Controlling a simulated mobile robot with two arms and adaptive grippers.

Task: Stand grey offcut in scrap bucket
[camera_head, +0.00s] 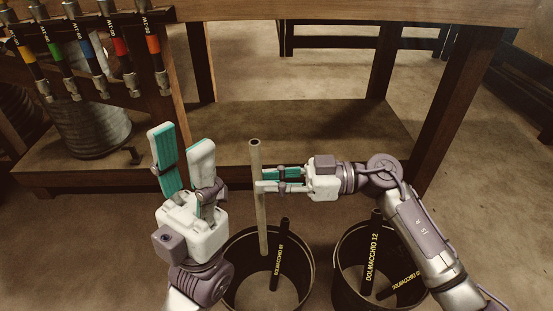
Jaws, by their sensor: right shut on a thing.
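The grey offcut (258,215) is a long, thin tube, held nearly upright with its open end at the top. My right gripper (263,181) is shut on the grey offcut above its middle. The offcut's lower end overlaps the mouth of the left black bucket (232,270); I cannot tell whether it touches anything inside. A second black bucket (341,285) stands to the right. The pictures do not show a label telling which is the scrap bucket. My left gripper (181,150) is open and empty, pointing up left of the offcut.
A black hose piece (279,255) leans in the left bucket. Black pieces (373,250) marked DOLMACCHIO stand in the right one. A wooden bench with a low shelf (300,125) is behind. Hoses with coloured bands (88,55) hang at upper left above a metal bucket (95,130).

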